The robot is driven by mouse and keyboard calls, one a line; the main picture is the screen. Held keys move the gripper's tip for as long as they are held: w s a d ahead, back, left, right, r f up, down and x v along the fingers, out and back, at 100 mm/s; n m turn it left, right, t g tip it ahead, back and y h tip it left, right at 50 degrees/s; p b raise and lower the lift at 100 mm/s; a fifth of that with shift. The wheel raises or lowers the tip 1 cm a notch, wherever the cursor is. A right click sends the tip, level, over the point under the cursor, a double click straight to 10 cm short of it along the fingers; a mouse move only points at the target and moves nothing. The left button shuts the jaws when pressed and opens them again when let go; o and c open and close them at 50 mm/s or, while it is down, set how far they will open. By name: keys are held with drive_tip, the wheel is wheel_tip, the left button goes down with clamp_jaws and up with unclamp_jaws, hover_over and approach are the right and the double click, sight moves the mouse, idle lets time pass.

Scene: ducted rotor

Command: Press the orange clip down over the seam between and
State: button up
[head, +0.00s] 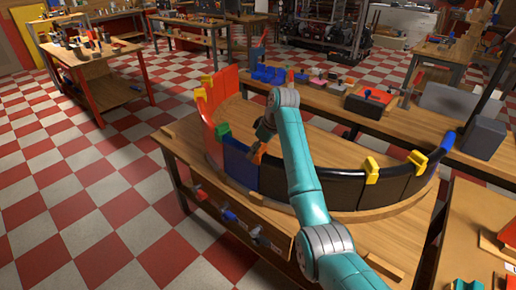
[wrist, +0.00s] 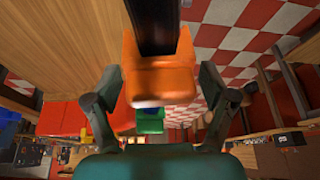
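The orange clip (head: 257,152) sits on the top edge of the curved wall, about where the blue panel (head: 239,165) meets the black panel (head: 272,178). In the wrist view the orange clip (wrist: 160,82) straddles the dark panel edge (wrist: 155,25). My gripper (wrist: 161,76) is open around the clip, one finger at each side, with a visible gap on both sides. In the head view my gripper (head: 264,134) is just above the clip, partly hidden by my arm. The seam under the clip is hidden, and I cannot tell how deep the clip sits.
A green clip (head: 222,130) sits on the wall to the left. Yellow clips (head: 371,170) and a blue clip (head: 447,140) sit elsewhere on it. The wall stands on a wooden table (head: 190,140).

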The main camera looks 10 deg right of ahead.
drive_tip(key=shift+r, duration=0.1)
drive_tip(key=v, duration=0.7)
drive_tip(key=shift+r, duration=0.15)
drive_tip(key=shift+d, duration=0.1)
